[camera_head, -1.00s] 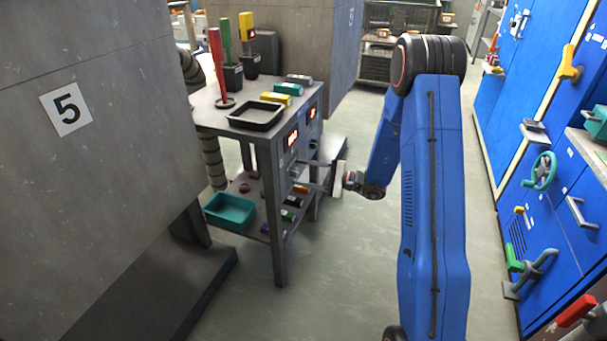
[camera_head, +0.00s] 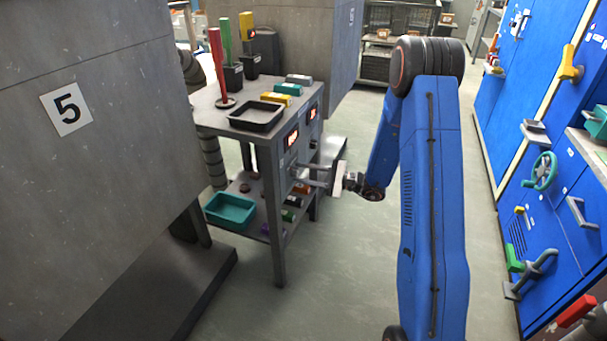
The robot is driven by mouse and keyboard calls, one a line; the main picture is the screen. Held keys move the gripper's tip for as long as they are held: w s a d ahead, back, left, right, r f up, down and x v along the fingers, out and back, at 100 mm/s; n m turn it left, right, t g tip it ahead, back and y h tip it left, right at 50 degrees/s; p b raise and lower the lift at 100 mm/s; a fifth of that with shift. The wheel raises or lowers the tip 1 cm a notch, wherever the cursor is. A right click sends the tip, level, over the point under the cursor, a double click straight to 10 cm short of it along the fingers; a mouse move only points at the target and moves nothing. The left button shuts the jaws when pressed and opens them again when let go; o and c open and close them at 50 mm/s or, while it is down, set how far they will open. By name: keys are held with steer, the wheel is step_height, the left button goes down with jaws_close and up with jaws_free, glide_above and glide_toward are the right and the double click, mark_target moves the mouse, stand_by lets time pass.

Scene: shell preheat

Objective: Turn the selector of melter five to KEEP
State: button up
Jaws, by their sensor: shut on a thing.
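A grey block with a white number 5 plate (camera_head: 67,108) stands at the left. Beside it is a metal stand (camera_head: 270,150) whose right-hand face carries two small panels with lit red displays (camera_head: 292,138). My gripper (camera_head: 297,177) reaches in from the right at the panel below the nearer display, its two grey fingers pointing left. It is shut on a small selector knob there, which is mostly hidden by the fingers. The knob's pointer and the KEEP mark are too small to read.
A black tray (camera_head: 257,126), coloured bars and upright red, green and yellow tools are on the stand's top. A teal bin (camera_head: 230,222) sits on its lower shelf. Blue cabinets (camera_head: 545,190) with handles line the right. Bare floor (camera_head: 340,270) lies between.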

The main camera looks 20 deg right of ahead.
steer(key=m+t, duration=0.1)
steer(key=m, duration=0.5)
steer(key=shift+f+m, duration=0.15)
steer(key=shift+m, duration=0.15)
steer(key=shift+s, duration=0.1)
stand_by(0.3)
steer(key=o, duration=1)
steer(key=shift+o, duration=0.2)
steer(key=shift+d, duration=0.15)
steer(key=v, duration=1.7)
steer(key=shift+f, duration=0.15)
